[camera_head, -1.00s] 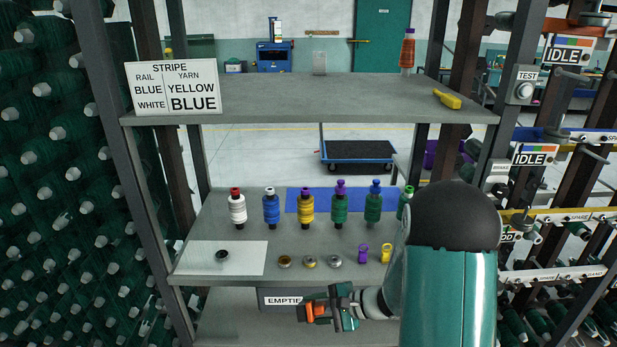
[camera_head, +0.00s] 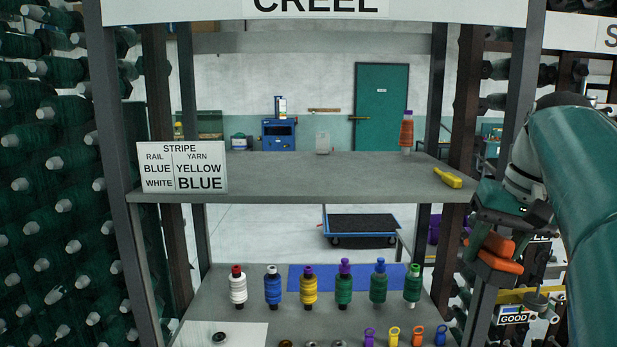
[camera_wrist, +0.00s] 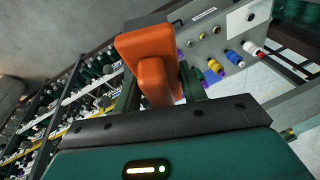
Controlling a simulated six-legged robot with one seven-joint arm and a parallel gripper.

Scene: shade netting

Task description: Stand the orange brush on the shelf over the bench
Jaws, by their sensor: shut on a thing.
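The orange brush (camera_head: 500,256) is held in my gripper (camera_head: 484,238), at the right of the head view. In the wrist view the orange brush (camera_wrist: 152,75) sits between the fingers, its broad end nearest the camera; its bristles cannot be made out. The grey shelf (camera_head: 320,180) over the bench is left of my gripper, which hangs just beyond its right end and appears slightly lower. The bench (camera_head: 255,320) lies below, with bare shelf surface between the sign and the yellow object.
On the shelf stand a STRIPE sign (camera_head: 182,167) at left and an orange spool (camera_head: 407,132) at back right. A yellow brush-like object (camera_head: 447,178) lies near the right front. A dark upright (camera_head: 508,120) stands between shelf and arm. Several yarn spools (camera_head: 309,288) stand on the bench.

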